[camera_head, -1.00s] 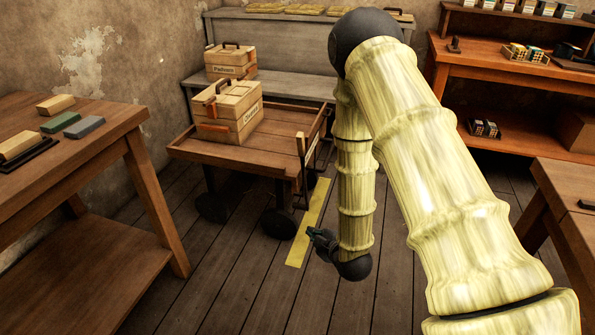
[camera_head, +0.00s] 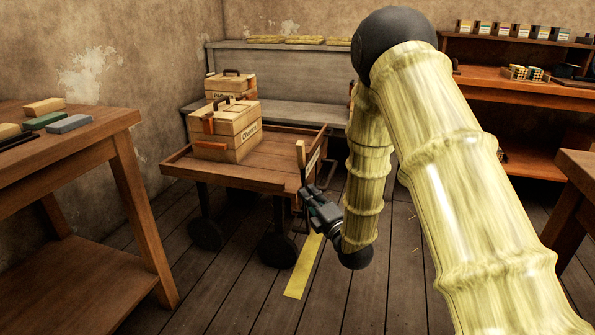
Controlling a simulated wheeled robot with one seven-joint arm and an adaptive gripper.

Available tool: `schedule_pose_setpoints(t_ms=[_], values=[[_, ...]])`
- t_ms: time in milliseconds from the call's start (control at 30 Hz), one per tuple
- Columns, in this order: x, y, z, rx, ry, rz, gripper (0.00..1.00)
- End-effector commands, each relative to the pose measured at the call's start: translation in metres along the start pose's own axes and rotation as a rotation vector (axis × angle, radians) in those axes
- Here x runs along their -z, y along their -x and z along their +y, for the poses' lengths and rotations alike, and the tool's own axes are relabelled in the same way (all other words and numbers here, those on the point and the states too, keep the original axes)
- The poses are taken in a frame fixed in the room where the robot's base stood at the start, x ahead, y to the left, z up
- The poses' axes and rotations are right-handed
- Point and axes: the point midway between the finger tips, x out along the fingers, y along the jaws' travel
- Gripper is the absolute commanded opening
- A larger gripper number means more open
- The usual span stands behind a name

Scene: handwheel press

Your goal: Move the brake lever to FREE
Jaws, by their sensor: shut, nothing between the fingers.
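The wooden cart (camera_head: 255,170) stands left of centre. A short upright pale wooden piece (camera_head: 301,154) at its right end looks like the brake lever. A pale label plate (camera_head: 313,163) is beside it, its lettering too small to read. I cannot tell which setting the lever is at. My gripper (camera_head: 307,192) is shut and empty, at the cart's right end just below the upright piece. It hides part of the cart's end and frame there; I cannot tell whether it touches anything.
Two wooden boxes stand on and behind the cart, the front one (camera_head: 226,131) on its deck. A workbench (camera_head: 75,150) is at the left, another table (camera_head: 578,170) at the right.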

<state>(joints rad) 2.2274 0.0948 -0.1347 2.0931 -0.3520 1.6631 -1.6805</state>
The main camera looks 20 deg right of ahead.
Motion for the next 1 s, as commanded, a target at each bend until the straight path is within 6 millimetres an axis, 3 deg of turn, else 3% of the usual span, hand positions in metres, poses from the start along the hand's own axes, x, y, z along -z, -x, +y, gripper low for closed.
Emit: schedule_pose_setpoints(t_ms=[367,1000], values=[[0.000,-0.008,-0.001,-0.001,-0.002,0.000,0.00],[-0.004,-0.105,-0.003,-0.001,-0.003,-0.003,0.00]])
